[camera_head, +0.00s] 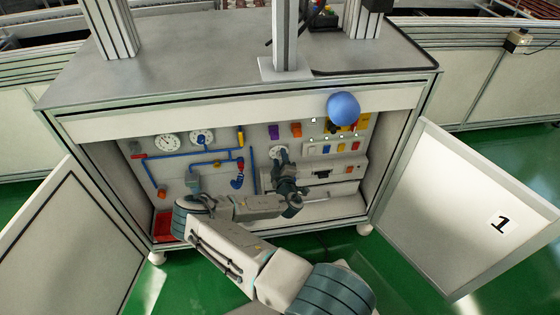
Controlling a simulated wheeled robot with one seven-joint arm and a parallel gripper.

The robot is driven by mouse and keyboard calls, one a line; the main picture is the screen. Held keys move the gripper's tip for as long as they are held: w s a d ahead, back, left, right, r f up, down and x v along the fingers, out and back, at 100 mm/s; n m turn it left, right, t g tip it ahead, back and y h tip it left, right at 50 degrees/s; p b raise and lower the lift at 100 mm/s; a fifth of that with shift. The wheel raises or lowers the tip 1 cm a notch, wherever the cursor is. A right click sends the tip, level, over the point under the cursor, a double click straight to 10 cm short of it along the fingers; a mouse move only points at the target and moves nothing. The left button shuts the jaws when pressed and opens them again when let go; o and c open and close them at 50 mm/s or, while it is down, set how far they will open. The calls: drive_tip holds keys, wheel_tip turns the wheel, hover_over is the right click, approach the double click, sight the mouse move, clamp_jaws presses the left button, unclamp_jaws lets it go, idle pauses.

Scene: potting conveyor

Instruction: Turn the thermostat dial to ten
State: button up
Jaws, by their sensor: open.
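A pale round dial (273,151) is on the back panel of the open cabinet and looks like the thermostat dial. My gripper (281,156) is in front of it and covers much of its face. The gripper is open, with its fingertips at or very near the dial. Whether they touch it, and where the dial points, I cannot tell. The dial's numbers are too small or hidden to read.
Two white gauges (167,143) and blue pipes (205,155) are left of the dial. Coloured switches (335,148) are to its right. A blue ball (343,108) hangs before the cabinet's top edge. Open doors (465,210) stand on both sides.

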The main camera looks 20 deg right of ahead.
drive_tip(key=shift+w, duration=0.1)
clamp_jaws()
drive_tip(key=c, duration=1)
unclamp_jaws()
drive_tip(key=shift+m, duration=0.3)
drive_tip(key=c, duration=1)
unclamp_jaws()
drive_tip(key=shift+d+r+m+p, duration=0.1)
drive_tip(key=shift+m+p, duration=0.4)
drive_tip(key=shift+m, duration=0.4)
drive_tip(key=c, duration=1)
unclamp_jaws()
drive_tip(key=m+p, duration=0.1)
drive_tip(key=m, duration=0.2)
drive_tip(key=shift+m, duration=0.3)
drive_tip(key=c, duration=1)
unclamp_jaws()
drive_tip(key=m, duration=0.5)
drive_tip(key=shift+m, duration=0.3)
drive_tip(key=c, duration=1)
unclamp_jaws()
drive_tip(key=c, duration=1)
unclamp_jaws()
